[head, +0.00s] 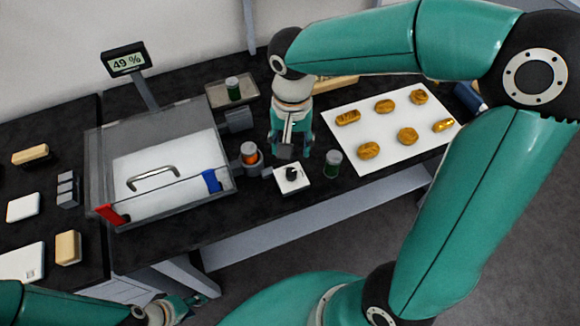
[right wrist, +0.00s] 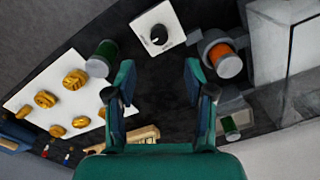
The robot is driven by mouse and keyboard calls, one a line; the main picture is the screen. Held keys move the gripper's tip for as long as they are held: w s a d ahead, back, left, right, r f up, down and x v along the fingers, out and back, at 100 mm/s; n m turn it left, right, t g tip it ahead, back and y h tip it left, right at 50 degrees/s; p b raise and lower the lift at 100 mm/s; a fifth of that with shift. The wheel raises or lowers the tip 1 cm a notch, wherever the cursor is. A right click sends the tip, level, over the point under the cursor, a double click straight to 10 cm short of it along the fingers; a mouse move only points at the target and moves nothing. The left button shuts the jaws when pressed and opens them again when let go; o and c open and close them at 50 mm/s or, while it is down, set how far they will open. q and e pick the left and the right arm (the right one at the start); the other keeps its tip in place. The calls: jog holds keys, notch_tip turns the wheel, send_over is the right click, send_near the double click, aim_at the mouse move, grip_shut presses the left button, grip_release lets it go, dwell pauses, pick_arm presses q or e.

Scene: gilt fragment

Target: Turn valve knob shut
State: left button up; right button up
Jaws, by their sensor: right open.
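The valve knob (head: 291,173) is a small black knob on a white square plate lying on the dark bench, near its front edge. It also shows in the right wrist view, where the black knob (right wrist: 158,35) has a light pointer mark. My right gripper (head: 290,146) hangs just behind the plate in the head view. In the right wrist view its fingers (right wrist: 159,80) are spread, empty and apart from the knob. My left gripper (head: 183,308) is low at the bottom left, far from the knob; its jaw state is unclear.
A white sheet with several golden pieces (head: 408,135) lies to the right. A clear box (head: 160,165) with a display (head: 125,60) stands to the left.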

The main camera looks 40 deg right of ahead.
aim_at(291, 171)
notch_tip(291, 171, down, 10)
jog(key=shift+s+r, duration=0.1)
jog(key=shift+r, duration=0.1)
grip_shut()
dwell(0.4)
